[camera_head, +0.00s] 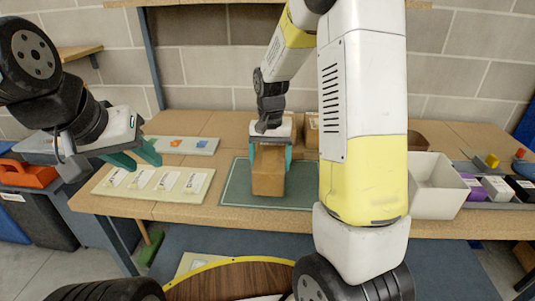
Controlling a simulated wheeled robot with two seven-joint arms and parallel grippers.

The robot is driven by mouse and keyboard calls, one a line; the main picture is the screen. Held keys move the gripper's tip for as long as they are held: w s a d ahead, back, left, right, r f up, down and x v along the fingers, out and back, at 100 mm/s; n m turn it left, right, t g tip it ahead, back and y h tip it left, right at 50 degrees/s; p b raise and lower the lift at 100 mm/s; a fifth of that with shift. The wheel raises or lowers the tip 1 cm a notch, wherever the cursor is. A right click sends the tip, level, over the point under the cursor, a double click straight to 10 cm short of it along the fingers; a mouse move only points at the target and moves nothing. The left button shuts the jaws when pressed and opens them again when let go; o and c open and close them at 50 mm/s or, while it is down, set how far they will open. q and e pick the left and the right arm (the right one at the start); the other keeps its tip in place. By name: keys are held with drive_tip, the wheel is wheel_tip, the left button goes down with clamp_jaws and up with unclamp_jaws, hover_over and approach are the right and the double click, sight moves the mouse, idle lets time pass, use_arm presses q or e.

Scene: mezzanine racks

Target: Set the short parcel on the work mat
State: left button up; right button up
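A brown cardboard parcel (268,184) is at the middle of the dark green work mat (236,192) on the wooden bench. My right gripper (270,155) reaches down from above, with its teal fingers against the parcel's two sides. The parcel's base is on the mat or just above it; I cannot tell which. My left gripper (137,158) is at the left, above the bench's left end. Its teal fingers are apart with nothing between them. My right arm hides the mat's right part.
Another brown box (311,132) stands behind the mat, partly hidden by my arm. A white bin (436,186) and a tray of small coloured boxes (497,187) are at the right. Pale boards with cards (153,183) and coloured pieces (185,145) lie at the left.

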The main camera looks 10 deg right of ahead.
sight(275, 146)
drive_tip(key=w, duration=0.1)
drive_tip(key=w+d, duration=0.1)
drive_tip(key=w, duration=0.1)
drive_tip(key=w+d, duration=0.1)
drive_tip(key=shift+w+d+f, duration=0.2)
drive_tip(key=shift+w, duration=0.05)
drive_tip(key=shift+w+d+f, duration=0.2)
drive_tip(key=shift+w, duration=0.2)
drive_tip(key=shift+f, duration=1.6)
drive_tip(key=shift+f, duration=0.1)
drive_tip(key=o, duration=2)
drive_tip(key=shift+s, duration=0.1)
wheel_tip(275, 146, up, 12)
drive_tip(key=shift+r, duration=0.1)
drive_tip(key=s+a+r+n+t+y, duration=0.1)
drive_tip(key=s+r, duration=0.4)
drive_tip(key=s, duration=0.7)
drive_tip(key=s+a+r+n+t+y, duration=0.1)
drive_tip(key=s+r+t, duration=0.4)
drive_tip(key=s, duration=0.8)
drive_tip(key=shift+a+r+n, duration=0.2)
drive_tip(key=shift+n, duration=0.7)
